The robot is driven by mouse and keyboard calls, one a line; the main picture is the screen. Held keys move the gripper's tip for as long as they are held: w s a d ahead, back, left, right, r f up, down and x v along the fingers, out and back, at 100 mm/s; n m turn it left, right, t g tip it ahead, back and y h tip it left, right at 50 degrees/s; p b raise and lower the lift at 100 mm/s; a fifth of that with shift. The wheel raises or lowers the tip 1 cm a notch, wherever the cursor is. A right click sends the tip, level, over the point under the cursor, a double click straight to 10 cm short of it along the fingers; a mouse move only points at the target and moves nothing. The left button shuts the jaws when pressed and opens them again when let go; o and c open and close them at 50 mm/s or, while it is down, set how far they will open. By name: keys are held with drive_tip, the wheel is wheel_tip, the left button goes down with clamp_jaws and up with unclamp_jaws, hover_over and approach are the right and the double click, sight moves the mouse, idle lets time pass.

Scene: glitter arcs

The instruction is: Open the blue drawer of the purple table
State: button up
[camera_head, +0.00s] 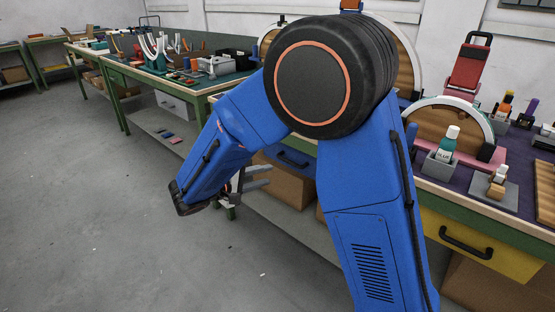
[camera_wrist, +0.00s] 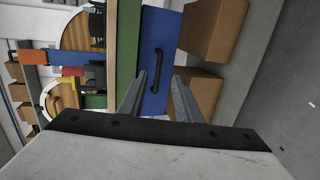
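The blue drawer (camera_head: 287,153) sits under the near table with the purple top (camera_head: 447,182), partly hidden behind my arm in the head view. It looks shut. Its dark bar handle (camera_head: 292,161) shows beside my arm. My gripper (camera_head: 269,176) is at the drawer's left, its fingers apart and pointing toward the table. In the wrist view the blue drawer (camera_wrist: 152,32) is ahead, turned on its side. The handle (camera_wrist: 157,70) appears between the two fingers of my gripper (camera_wrist: 160,76), which is open and empty. I cannot tell how far the fingertips are from the handle.
A yellow drawer (camera_head: 479,250) with a dark handle is on the same table at right. Cardboard boxes (camera_head: 288,187) stand below the blue drawer. A glue bottle (camera_head: 444,147) and other items crowd the tabletop. The grey floor (camera_head: 90,190) at left is clear.

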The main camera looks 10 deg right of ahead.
sight(287, 162)
drive_tip(key=w+a+t, duration=0.1)
drive_tip(key=w+a, duration=0.1)
drive_tip(key=a, duration=0.2)
drive_tip(key=shift+n, duration=0.4)
drive_tip(key=x, duration=1.8)
drive_tip(key=shift+a+f, duration=0.2)
drive_tip(key=shift+f, duration=0.15)
clamp_jaws()
